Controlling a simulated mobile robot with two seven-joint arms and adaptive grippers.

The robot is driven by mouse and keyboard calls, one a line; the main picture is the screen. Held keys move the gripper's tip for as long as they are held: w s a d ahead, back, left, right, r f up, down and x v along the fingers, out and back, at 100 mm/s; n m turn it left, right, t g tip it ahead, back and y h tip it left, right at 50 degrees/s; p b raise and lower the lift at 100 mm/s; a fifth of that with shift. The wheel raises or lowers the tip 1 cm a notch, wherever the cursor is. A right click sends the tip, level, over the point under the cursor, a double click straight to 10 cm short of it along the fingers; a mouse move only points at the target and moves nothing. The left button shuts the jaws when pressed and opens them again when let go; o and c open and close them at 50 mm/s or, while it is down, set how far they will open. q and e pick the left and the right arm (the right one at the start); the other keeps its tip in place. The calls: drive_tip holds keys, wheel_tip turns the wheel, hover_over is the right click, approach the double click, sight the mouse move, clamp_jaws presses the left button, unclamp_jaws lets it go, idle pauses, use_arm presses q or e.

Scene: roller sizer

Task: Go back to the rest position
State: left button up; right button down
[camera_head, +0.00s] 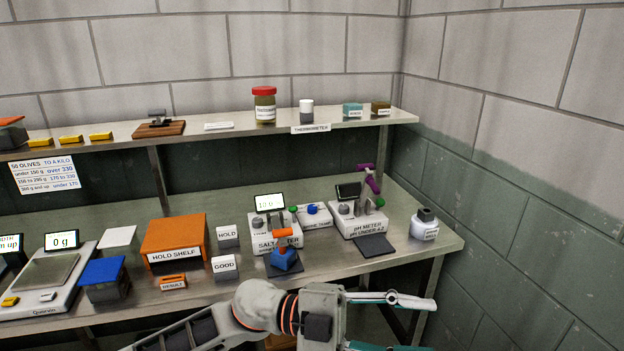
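One arm of mine enters from the bottom left and reaches right in front of the bench. My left gripper (424,326) is at its end, below the bench's front right part. Its two fingers point right and stand wide apart, with nothing seen between them. The lower finger is partly cut off by the bottom edge of the picture. My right gripper is not in view.
The steel bench (205,300) lies just behind the arm. It holds a scale (45,275), an orange hold shelf (175,238), a salt meter (278,235), a pH meter (358,220) and a white bottle (425,226). A wall shelf (235,130) carries a red-lidded jar (264,105).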

use_arm(q)
drive_tip(key=w+a+f+n+t+h, duration=0.2)
drive_tip(key=w+a+n+t, duration=0.5)
drive_tip(key=n+t, duration=0.6)
drive_tip(key=w+a+f+n+t+y, duration=0.4)
drive_tip(key=a+f+n+t+y, duration=0.35)
drive_tip(key=f, duration=0.25)
drive_tip(key=s+a+f+n+g+y, duration=0.1)
drive_tip(key=s+a+f+n+y, duration=0.1)
drive_tip(key=s+a+f, duration=0.3)
drive_tip(key=s+a+f+n+g+y, duration=0.2)
drive_tip(key=s+a+f+y, duration=0.3)
drive_tip(key=f, duration=0.8)
drive_tip(key=s+a+f+n+g+y, duration=0.1)
drive_tip(key=s+a+f+n+y, duration=0.2)
drive_tip(key=a+f, duration=0.6)
drive_tip(key=shift+s+a+f+n+g+y, duration=0.35)
drive_tip(key=shift+s+a, duration=0.35)
drive_tip(key=shift+s, duration=0.5)
